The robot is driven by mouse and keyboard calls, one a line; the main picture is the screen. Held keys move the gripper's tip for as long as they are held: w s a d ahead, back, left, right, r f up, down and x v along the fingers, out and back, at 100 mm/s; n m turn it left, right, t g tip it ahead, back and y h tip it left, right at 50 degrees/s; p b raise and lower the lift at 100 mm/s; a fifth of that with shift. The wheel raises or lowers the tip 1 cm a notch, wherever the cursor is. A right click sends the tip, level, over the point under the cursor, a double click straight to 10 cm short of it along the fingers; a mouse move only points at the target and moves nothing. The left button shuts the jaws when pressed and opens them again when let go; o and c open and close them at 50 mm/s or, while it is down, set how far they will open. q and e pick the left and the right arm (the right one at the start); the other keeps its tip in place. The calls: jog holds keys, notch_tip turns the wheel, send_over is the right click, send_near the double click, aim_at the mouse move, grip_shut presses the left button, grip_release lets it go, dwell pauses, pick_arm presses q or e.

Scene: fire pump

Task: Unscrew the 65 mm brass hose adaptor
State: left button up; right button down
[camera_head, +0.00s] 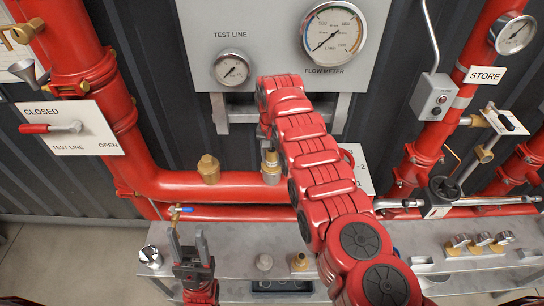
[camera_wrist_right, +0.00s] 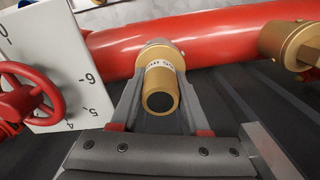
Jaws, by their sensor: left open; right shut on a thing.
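A brass adaptor (camera_wrist_right: 160,80) with a pale lettered band, too small to read surely, points out from the red pipe in the right wrist view. It also shows in the head view (camera_head: 271,170), partly behind my arm. My right gripper (camera_wrist_right: 161,92) is shut on it, one finger on each side. The adaptor's inner end meets a wider collar at the pipe; whether a gap has opened there I cannot tell. My left gripper (camera_head: 189,243) is open and empty over the shelf at lower left, fingers pointing up.
A second brass fitting (camera_head: 208,169) stands on the red pipe (camera_head: 235,187), left of the adaptor. A red handwheel (camera_wrist_right: 35,98) stands close by on the left in the wrist view. The metal shelf (camera_head: 410,240) holds a brass piece (camera_head: 300,262), a grey cap (camera_head: 264,262) and several fittings.

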jog(key=shift+d+f+n+b, duration=0.15)
jog(key=shift+n+b, duration=0.25)
jog(key=shift+n, duration=0.5)
jog(key=shift+w+f+n+b, duration=0.1)
jog(key=shift+n+b, duration=0.5)
jog(key=shift+n, duration=0.3)
jog(key=shift+n+b, duration=0.55)
jog(key=shift+n, duration=0.45)
jog(key=shift+a+r+n, duration=0.2)
jog(key=shift+r+n, duration=0.15)
jog(key=shift+n, duration=0.05)
